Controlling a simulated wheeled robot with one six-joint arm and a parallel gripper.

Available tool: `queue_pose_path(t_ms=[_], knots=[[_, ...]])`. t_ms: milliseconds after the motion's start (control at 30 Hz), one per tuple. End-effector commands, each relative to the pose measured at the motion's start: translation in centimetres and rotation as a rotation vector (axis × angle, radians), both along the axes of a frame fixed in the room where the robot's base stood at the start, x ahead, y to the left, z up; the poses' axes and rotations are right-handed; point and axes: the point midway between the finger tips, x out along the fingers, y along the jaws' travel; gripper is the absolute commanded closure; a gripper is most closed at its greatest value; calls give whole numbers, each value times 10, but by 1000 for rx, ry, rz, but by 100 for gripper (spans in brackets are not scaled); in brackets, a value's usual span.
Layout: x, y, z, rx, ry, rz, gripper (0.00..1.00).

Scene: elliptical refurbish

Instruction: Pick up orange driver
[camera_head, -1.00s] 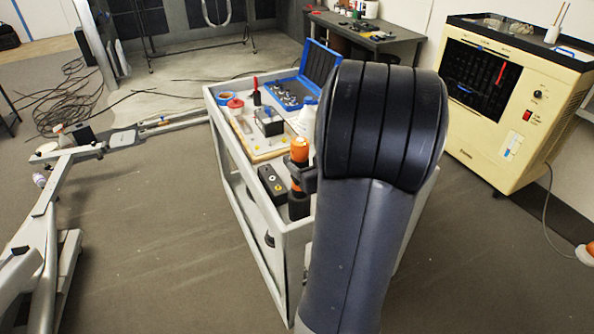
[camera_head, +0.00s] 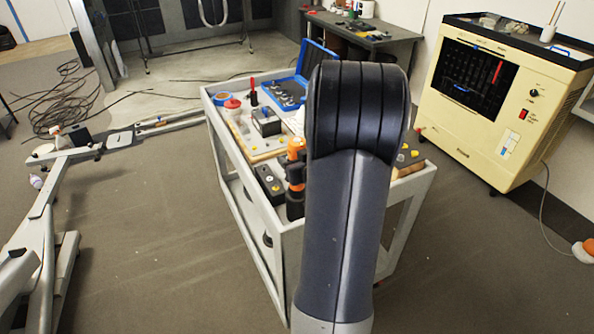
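An orange and black driver (camera_head: 296,178) stands roughly upright near the front left corner of the white cart (camera_head: 245,187). Its right side is close to my arm in the picture, and part of it may be hidden. My dark arm stands in front of the cart and covers much of its middle. My gripper is hidden behind the arm, so its distance from the driver and its opening do not show.
A dark box (camera_head: 268,185) lies left of the driver. A blue open case (camera_head: 287,90), a red-capped container (camera_head: 233,106) and a red-handled tool (camera_head: 253,90) are farther back on the cart. A cream machine (camera_head: 485,110) stands right.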

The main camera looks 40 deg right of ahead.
Motion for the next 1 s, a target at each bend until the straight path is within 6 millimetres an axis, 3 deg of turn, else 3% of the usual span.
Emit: queue_pose_path(t_ms=[600, 867, 1000], knots=[[0, 0, 1, -1, -2, 0, 100], [0, 0, 5, -3, -4, 1, 100], [0, 0, 22, -6, -6, 1, 100]])
